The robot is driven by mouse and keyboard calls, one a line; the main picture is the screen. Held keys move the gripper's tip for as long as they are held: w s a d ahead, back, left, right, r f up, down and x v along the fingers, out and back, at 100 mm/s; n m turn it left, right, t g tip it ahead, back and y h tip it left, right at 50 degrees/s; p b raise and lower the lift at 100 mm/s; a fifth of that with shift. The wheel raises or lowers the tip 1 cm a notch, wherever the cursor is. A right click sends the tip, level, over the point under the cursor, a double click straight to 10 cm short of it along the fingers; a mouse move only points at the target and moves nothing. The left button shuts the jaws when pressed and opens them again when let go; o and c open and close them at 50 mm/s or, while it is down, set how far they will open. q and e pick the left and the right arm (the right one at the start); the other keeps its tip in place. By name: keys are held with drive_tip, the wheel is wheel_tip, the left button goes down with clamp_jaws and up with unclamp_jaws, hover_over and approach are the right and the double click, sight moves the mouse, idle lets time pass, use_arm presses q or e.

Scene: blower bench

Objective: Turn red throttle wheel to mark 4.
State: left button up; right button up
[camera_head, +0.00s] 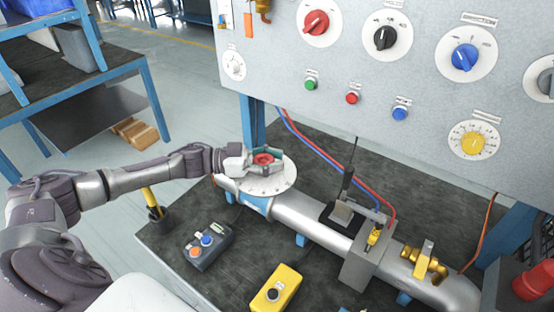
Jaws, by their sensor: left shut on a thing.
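The red throttle wheel (264,158) sits above a round white dial plate (274,183) on the silver pipe, near the middle of the head view. My left gripper (265,160) reaches in from the left and is shut on the wheel, its fingers at the wheel's sides. The fingers hide part of the wheel. The marks on the dial plate are too small to read, so I cannot tell which mark the wheel points at. My right gripper is not in view.
A grey panel (350,75) with red, black and blue knobs stands behind. On the dark bench lie a grey two-button box (207,246) and a yellow button box (276,290). The silver pipe (310,219) runs right to a brass valve (426,264).

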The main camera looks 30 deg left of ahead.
use_arm(q)
drive_tip(key=o, duration=0.9)
drive_tip(key=shift+s+a+f, duration=0.1)
drive_tip(key=shift+a+f, duration=0.05)
drive_tip(key=shift+f, duration=0.05)
drive_tip(key=shift+o, duration=0.4)
drive_tip(key=shift+s+a+r, duration=0.1)
drive_tip(key=shift+a, duration=0.1)
drive_tip(key=shift+d, duration=0.1)
drive_tip(key=v, duration=1.2)
